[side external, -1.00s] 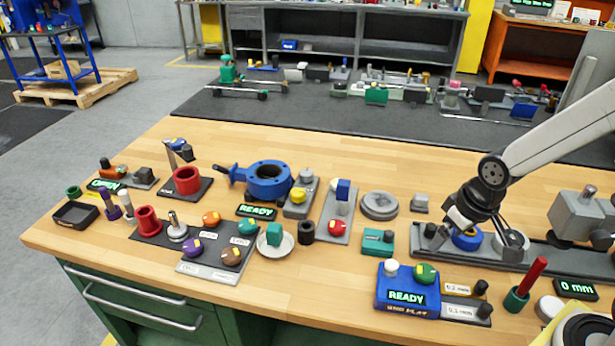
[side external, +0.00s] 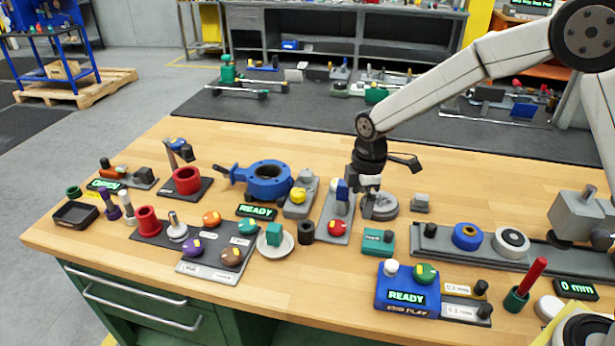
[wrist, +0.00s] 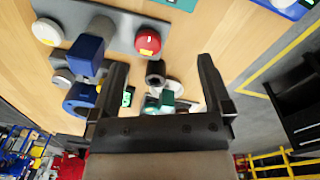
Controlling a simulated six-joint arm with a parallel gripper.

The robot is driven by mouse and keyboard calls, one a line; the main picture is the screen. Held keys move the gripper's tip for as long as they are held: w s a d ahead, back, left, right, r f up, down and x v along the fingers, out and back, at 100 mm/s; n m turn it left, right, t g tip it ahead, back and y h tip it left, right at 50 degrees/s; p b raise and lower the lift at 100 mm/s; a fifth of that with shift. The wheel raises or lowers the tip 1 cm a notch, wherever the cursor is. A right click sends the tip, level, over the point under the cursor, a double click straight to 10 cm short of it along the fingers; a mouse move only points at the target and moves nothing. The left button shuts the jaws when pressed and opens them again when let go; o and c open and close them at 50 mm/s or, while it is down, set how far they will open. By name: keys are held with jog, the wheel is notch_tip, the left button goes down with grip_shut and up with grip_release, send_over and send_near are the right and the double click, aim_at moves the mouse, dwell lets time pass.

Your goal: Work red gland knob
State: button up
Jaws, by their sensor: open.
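The red knob (side external: 337,228) sits on the front end of a grey plate (side external: 327,236) in the middle of the bench. A grey post with a blue block (side external: 343,190) stands behind it on the same plate. In the wrist view the red knob (wrist: 148,42) is at the upper middle, above and between my fingers. My gripper (side external: 372,205) is behind and to the right of the knob, over the round grey disc, and apart from the knob. In the wrist view my gripper (wrist: 165,80) has its two fingers wide apart with nothing held between them.
The blue block (wrist: 86,55) stands tall near my left finger in the wrist view. A yellow knob (side external: 298,195) and a black cylinder (side external: 306,231) are left of the red knob. A teal box (side external: 378,242) is right. A grey disc (side external: 384,207) lies under my gripper.

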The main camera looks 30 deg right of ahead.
aim_at(336, 225)
jog(key=w+a+n, duration=0.1)
jog(key=w+a+f+n, duration=0.1)
jog(key=w+n, duration=0.2)
jog(key=shift+w+a+f+g, duration=0.15)
jog(key=shift+a+f+g, duration=0.15)
jog(key=shift+a+f, duration=0.1)
jog(key=shift+f, duration=3.9)
jog(key=c, duration=1.3)
